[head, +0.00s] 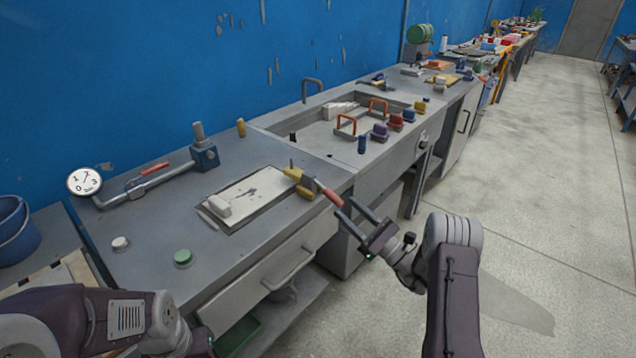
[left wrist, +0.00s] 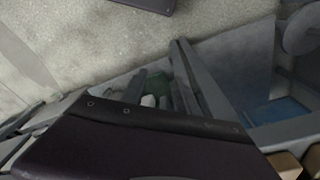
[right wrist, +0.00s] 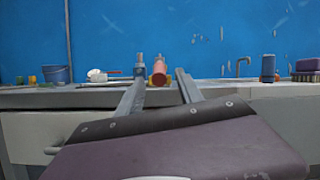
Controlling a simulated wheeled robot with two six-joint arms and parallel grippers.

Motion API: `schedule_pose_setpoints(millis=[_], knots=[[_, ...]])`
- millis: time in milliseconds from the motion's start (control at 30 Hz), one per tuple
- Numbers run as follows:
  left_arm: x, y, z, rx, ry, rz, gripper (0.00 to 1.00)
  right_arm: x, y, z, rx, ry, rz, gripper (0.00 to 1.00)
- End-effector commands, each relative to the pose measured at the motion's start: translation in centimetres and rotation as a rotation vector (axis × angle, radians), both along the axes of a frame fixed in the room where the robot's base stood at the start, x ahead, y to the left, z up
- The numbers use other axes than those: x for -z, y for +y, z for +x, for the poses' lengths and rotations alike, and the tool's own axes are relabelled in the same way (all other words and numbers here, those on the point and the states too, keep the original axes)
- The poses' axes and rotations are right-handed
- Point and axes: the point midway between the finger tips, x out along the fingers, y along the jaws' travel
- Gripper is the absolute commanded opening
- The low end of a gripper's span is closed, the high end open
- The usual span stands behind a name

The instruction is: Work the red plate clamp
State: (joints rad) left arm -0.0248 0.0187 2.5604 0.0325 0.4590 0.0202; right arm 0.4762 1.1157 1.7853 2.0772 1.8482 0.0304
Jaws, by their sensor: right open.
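The red plate clamp has a red handle (head: 328,192) that sticks out past the bench front, and a yellow body (head: 300,182) at the right end of a pale plate (head: 250,192). My right gripper (head: 346,207) is open just off the handle's outer end. In the right wrist view, the red handle (right wrist: 158,72) shows end-on between the two open fingers, and I see no grip on it. My left arm is at the lower left of the head view. In the left wrist view my left gripper (left wrist: 159,71) has its fingers apart, with nothing held.
A drawer handle (head: 289,268) juts from the bench front below the clamp. A green button (head: 183,258), a white knob (head: 120,243) and a gauge (head: 84,182) stand on the left bench top. The floor at right is clear.

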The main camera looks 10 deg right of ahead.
Motion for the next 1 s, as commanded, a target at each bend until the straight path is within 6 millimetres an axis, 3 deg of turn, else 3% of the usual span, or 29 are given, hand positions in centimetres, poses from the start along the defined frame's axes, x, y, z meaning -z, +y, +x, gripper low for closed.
schedule_pose_setpoints(millis=[400, 767, 800, 933, 1000], knots=[[0.5, 0.0, 0.0, 0.000, 0.000, 0.000, 0.36, -2.8, 4.5, 5.5, -0.004, -0.003, -0.002, 0.43], [0.5, 0.0, 0.0, 0.000, 0.000, 0.000, 0.36, -3.4, 5.2, 6.4, -0.003, 0.000, -0.001, 0.43], [0.5, 0.0, 0.0, 0.000, 0.000, 0.000, 0.36, -3.4, 5.2, 6.4, -0.003, 0.000, -0.001, 0.41], [0.5, 0.0, 0.0, 0.000, 0.000, 0.000, 0.36, -3.4, 5.2, 6.4, -0.004, 0.000, -0.002, 0.04], [0.5, 0.0, 0.0, 0.000, 0.000, 0.000, 0.36, -3.4, 5.2, 6.4, -0.003, 0.000, -0.001, 0.00]])
